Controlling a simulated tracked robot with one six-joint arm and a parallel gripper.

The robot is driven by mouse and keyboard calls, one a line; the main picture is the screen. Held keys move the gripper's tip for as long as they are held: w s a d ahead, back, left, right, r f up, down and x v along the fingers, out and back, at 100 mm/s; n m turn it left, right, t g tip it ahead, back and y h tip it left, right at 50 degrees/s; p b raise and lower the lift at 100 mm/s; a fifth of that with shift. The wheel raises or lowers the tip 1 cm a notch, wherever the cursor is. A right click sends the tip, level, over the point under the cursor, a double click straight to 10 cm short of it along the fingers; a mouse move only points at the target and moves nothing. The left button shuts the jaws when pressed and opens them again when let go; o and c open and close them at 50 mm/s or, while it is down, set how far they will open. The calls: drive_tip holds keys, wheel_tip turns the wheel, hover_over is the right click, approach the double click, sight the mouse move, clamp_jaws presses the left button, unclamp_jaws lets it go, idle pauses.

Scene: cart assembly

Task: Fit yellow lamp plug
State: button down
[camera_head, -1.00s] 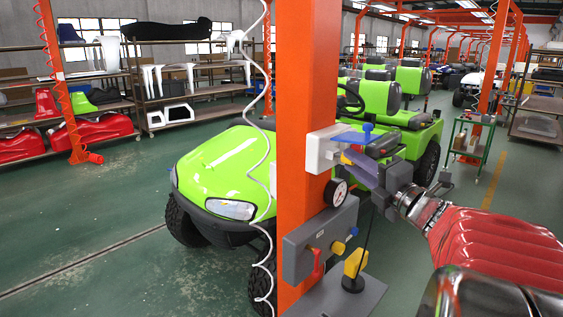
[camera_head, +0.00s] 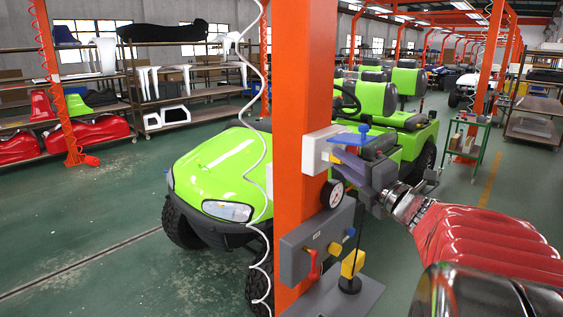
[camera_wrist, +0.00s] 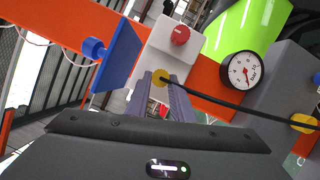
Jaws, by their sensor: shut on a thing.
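The yellow lamp plug (camera_wrist: 159,77) is held between my gripper's fingertips (camera_wrist: 162,84) in the wrist view. A black cable runs from the plug to the right. The plug is right in front of the lower face of a white box (camera_wrist: 172,55) with a red knob (camera_wrist: 180,36); I cannot tell whether it touches or is inserted. In the head view my gripper (camera_head: 347,167) reaches the white box (camera_head: 314,153) from the right, and the plug is largely hidden. A yellow lamp body (camera_head: 353,262) stands on a black base on a grey shelf (camera_head: 362,295).
A blue plate with a knob (camera_wrist: 117,54) projects beside the white box, close to my fingers. A pressure gauge (camera_head: 332,194) and a grey control box (camera_head: 300,250) sit below on the orange post (camera_head: 300,90). A green cart (camera_head: 225,170) stands behind.

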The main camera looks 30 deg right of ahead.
drive_tip(key=c, duration=1.5)
unclamp_jaws()
drive_tip(key=shift+o, duration=0.2)
drive_tip(key=s+f, duration=0.1)
drive_tip(key=s, duration=1.2)
drive_tip(key=shift+s+f, duration=0.25)
drive_tip(key=shift+s, duration=0.1)
